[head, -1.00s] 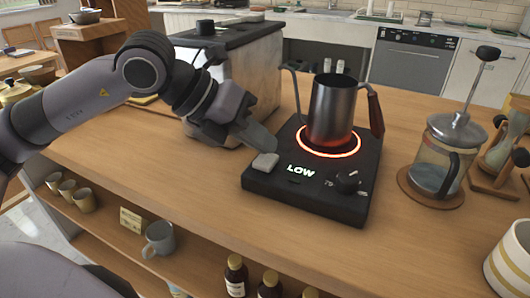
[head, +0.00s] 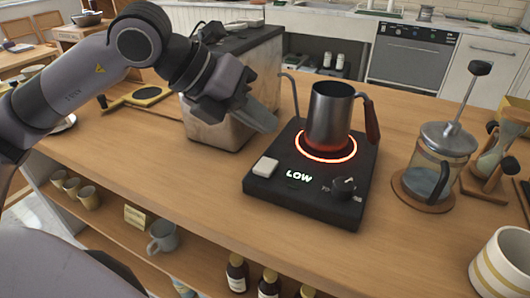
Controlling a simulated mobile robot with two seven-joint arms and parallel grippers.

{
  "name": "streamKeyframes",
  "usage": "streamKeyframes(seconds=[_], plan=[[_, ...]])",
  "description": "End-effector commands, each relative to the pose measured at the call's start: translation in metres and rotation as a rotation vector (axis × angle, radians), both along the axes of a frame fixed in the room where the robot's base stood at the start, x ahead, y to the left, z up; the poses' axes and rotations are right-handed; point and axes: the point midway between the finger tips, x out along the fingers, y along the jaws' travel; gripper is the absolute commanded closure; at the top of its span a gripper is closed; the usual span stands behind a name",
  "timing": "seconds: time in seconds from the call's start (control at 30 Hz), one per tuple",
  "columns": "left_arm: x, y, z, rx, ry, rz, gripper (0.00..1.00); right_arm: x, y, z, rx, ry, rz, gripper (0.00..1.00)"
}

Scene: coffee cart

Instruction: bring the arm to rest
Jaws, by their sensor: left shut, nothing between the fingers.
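My left arm comes in from the left, and its gripper (head: 262,118) is shut and empty. It is raised above the counter, between the grey-white box-shaped machine (head: 215,125) behind it and the black hot plate (head: 305,205) to its right. It looks clear of the pale square button (head: 265,167) on the hot plate's left corner. The hot plate shows "LOW" in lit letters, and its ring glows orange-red. A dark metal gooseneck kettle (head: 330,118) stands upright on that ring. My right gripper is not in view.
A French press (head: 440,165) stands on a round wooden coaster at the right, near an hourglass-shaped brewer (head: 492,155). A striped cup (head: 503,265) is at the lower right. The wooden counter (head: 170,185) is bare left of the hot plate. Cups and bottles fill the shelf below.

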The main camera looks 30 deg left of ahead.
Motion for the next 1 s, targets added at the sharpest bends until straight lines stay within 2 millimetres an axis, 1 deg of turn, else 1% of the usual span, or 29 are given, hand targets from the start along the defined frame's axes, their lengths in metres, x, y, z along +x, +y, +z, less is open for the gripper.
streamKeyframes(seconds=[0.03,0.13,0.63,0.73,0.87,1.0], plan=[[0.000,0.000,0.010,-0.001,-0.001,0.000,1.00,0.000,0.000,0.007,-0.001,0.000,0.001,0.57],[0.000,0.000,0.017,-0.001,-0.002,0.001,1.00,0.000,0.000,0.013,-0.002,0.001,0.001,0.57],[0.000,0.000,0.017,0.000,-0.001,0.001,1.00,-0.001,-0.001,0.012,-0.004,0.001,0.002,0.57],[0.000,0.000,0.022,0.000,-0.001,0.001,1.00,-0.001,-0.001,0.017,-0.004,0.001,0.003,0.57],[0.000,0.000,0.043,0.000,-0.001,0.001,1.00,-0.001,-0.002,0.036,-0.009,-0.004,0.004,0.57],[0.000,0.000,0.077,0.000,-0.001,0.001,1.00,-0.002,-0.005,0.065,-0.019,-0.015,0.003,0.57]])
